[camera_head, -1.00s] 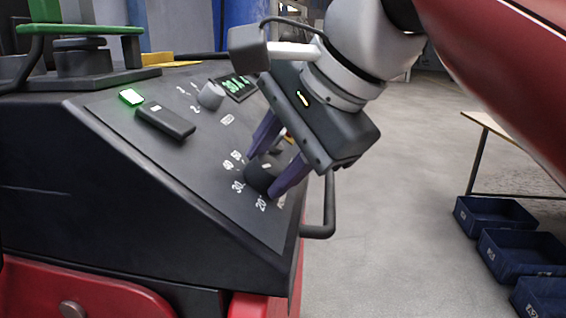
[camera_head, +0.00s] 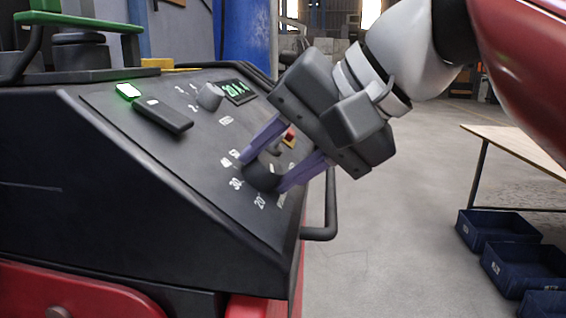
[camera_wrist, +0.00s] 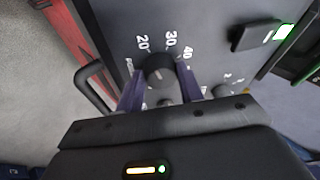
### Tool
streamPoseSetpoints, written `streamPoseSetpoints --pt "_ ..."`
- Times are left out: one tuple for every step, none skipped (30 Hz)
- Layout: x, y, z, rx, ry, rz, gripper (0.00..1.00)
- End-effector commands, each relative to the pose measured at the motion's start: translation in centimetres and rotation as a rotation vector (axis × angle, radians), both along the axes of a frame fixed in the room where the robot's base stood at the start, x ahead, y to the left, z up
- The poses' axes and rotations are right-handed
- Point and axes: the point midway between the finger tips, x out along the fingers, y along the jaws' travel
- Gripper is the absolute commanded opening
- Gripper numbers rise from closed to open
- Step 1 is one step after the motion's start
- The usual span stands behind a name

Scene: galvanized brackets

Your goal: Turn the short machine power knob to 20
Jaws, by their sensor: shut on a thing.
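The power knob (camera_head: 262,176) is a round black dial low on the sloped panel of the red and black machine (camera_head: 110,215), ringed by white numbers including 20, 30 and 50. My gripper (camera_head: 266,170) is shut on it, with one purple finger on either side. In the wrist view the knob (camera_wrist: 159,70) sits between the fingertips, and a short pale mark shows on its face. The 20 and 30 labels are just beyond it.
A grey knob (camera_head: 210,96), a black lever switch (camera_head: 162,116) and a lit green button (camera_head: 129,90) sit higher on the panel. A black handle (camera_head: 329,215) sticks out at its right edge. Blue bins (camera_head: 497,228) and a table (camera_head: 520,145) stand at right, with clear floor between.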

Motion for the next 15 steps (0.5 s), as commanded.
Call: streamPoseSetpoints --pt "-0.04 0.06 -0.04 0.000 -0.007 0.012 0.14" --pt "-0.04 0.06 -0.04 0.000 -0.012 0.018 0.14" --pt "-0.05 0.05 -0.03 -0.001 -0.017 0.024 0.14" --pt "-0.05 0.05 -0.03 -0.001 -0.020 0.029 0.14" --pt "-0.05 0.05 -0.02 -0.001 -0.022 0.031 0.14" --pt "-0.04 0.05 -0.01 -0.002 -0.024 0.034 0.14" --pt "-0.04 0.05 -0.01 -0.001 -0.026 0.036 0.14" --pt "-0.04 0.05 -0.01 -0.002 -0.026 0.037 0.14" --pt "-0.04 0.04 -0.01 -0.001 -0.027 0.039 0.14" --pt "-0.05 0.05 0.00 -0.002 -0.028 0.040 0.14" --pt "-0.05 0.05 0.00 -0.002 -0.028 0.040 0.14" --pt "-0.05 0.05 0.00 -0.002 -0.028 0.040 0.14" --pt "-0.04 0.04 -0.01 -0.002 -0.028 0.040 0.14" --pt "-0.04 0.04 -0.01 -0.002 -0.028 0.040 0.14" --pt "-0.04 0.04 -0.01 -0.002 -0.028 0.040 0.14"
